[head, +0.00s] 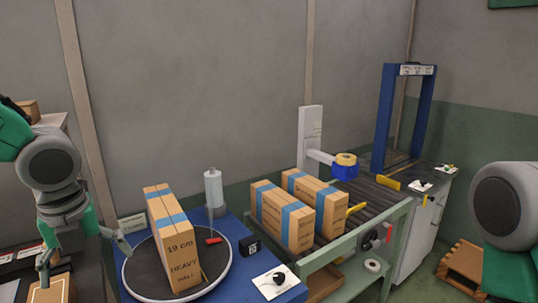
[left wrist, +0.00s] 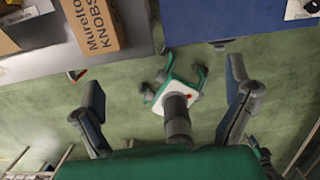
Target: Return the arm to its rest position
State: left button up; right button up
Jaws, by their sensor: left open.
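My left gripper (head: 84,256) hangs at the left of the head view, fingers spread wide and pointing down. It is beside the left edge of the blue table and left of the round turntable, touching nothing that I can see. In the left wrist view my left gripper (left wrist: 165,100) shows both fingers apart with nothing between them, over green floor. Part of my right arm shows at the right edge of the head view; its gripper is out of the picture.
A taped carton (head: 180,245) stands on the round turntable (head: 222,278) on the blue table (head: 235,232). Two cartons (head: 297,205) stand on the roller conveyor (head: 385,203), which leads to a blue arch (head: 428,110). A small carton (left wrist: 95,25) lies on a grey surface below left.

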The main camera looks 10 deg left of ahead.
pick_arm(q)
jog(key=s+d+f+n+h+b, duration=0.1)
jog(key=s+d+f+n, duration=0.2)
jog(key=f, duration=0.4)
jog(key=s+d+f+n+g+h, duration=0.1)
jog(key=d+f+n, duration=0.2)
jog(key=f+n, duration=0.25)
jog(key=s+d+f+n+h+b, duration=0.1)
jog(key=s+d+f+n, duration=0.15)
jog(key=f, duration=0.55)
jog(key=s+a+f+n+y+b, duration=0.1)
jog(key=s+f+n+y+b, duration=0.1)
jog(key=s+f+n, duration=1)
notch_tip(320, 180, down, 4)
jog(key=n, duration=0.4)
jog(key=shift+s+a+r, duration=0.2)
jog(key=shift+s+a, duration=0.15)
jog(key=shift+s, duration=0.05)
pick_arm(e)
jog(key=f, duration=0.4)
jog(key=shift+w+d, duration=0.1)
jog(key=shift+w, duration=0.3)
pick_arm(q)
jog(key=shift+a, duration=0.15)
jog(key=shift+w+a+f, duration=0.15)
jog(key=shift+a, duration=0.05)
pick_arm(e)
jog(key=shift+a, duration=0.4)
